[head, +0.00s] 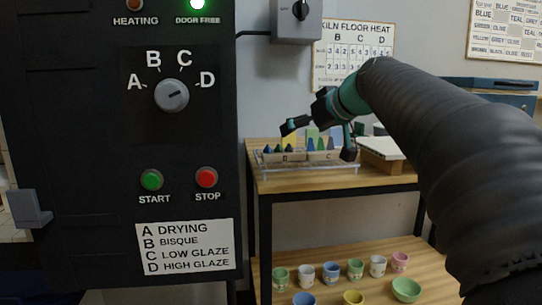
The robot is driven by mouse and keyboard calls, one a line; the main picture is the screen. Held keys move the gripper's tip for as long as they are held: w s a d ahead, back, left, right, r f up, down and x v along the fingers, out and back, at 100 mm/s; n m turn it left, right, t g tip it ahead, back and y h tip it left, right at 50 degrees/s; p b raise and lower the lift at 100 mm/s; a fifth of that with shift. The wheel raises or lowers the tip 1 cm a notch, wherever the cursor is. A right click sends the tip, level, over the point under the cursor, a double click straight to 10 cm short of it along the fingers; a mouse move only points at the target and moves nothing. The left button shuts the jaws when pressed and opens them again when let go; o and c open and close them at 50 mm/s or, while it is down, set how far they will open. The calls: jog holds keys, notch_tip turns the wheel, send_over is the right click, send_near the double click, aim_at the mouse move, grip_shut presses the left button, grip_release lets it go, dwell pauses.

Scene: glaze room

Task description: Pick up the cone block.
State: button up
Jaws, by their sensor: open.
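Two pale cone blocks stand side by side on a clear rack (311,172) on the wooden table. The left cone block (284,157) carries a small letter that I cannot read surely, and dark cones stand in it. The right cone block (325,157) is marked C and holds blue and green cones. My gripper (320,139) is open and empty, reaching in from the right. Its fingers are spread over the blocks, the left one above the left block and the right one near the right block's end. I cannot tell whether it touches either.
A black kiln panel (120,120) with a dial and buttons fills the left side. A pale slab stack (385,152) lies on the table (350,186) right of the rack. Several cups and bowls (356,268) stand on the shelf below. My arm covers the right side.

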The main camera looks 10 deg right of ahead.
aim_at(278, 147)
jog(key=x, duration=0.6)
jog(key=shift+w+f, duration=0.1)
jog(key=shift+w, duration=0.05)
jog(key=shift+p+x, duration=0.45)
jog(key=shift+x, duration=2.25)
jog(key=shift+a+f, duration=0.1)
jog(key=shift+f, duration=0.15)
jog(key=c, duration=1.7)
